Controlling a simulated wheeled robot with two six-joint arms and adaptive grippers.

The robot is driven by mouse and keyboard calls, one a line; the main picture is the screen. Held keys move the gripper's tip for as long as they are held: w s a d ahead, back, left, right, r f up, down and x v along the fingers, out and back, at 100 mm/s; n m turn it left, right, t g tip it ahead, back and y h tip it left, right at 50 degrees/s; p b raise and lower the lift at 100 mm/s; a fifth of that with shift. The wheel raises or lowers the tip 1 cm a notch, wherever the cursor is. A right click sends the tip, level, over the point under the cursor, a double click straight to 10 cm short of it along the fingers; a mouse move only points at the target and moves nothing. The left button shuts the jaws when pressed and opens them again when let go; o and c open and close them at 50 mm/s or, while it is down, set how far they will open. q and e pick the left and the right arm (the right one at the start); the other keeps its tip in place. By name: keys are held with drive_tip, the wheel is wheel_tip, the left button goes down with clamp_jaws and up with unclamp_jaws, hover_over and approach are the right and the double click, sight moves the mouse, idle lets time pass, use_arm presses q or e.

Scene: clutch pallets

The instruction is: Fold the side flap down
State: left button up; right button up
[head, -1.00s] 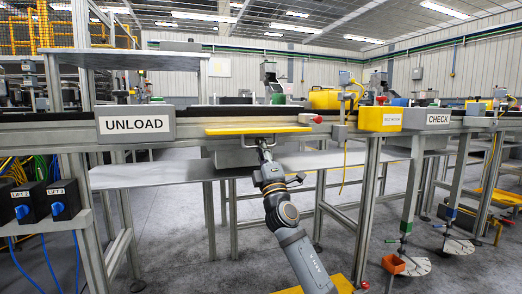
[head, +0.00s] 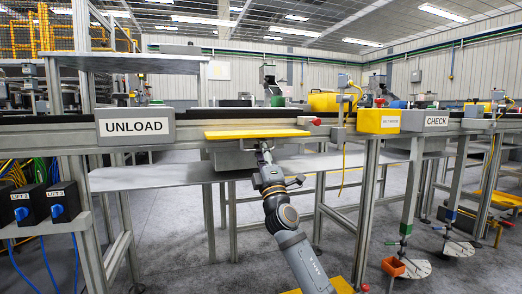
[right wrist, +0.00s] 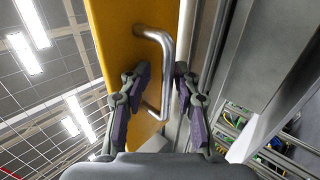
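The side flap (head: 258,134) is a yellow panel at the front edge of the line, right of the UNLOAD sign, standing out roughly level in the head view. In the right wrist view the yellow flap (right wrist: 115,40) carries a bent metal handle (right wrist: 168,75). My right gripper (head: 264,146) is just under the flap's front edge. In the right wrist view, its two fingers (right wrist: 161,72) stand on either side of the handle bar, with a gap visible on the left side, so it looks open around the handle. My left gripper is not in view.
The UNLOAD sign (head: 137,126) is left of the flap. A yellow box (head: 379,120) and a red knob (head: 316,121) are to its right. A grey shelf (head: 150,177) runs below, behind my right arm. The floor in front is clear.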

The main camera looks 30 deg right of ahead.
drive_tip(key=v, duration=1.2)
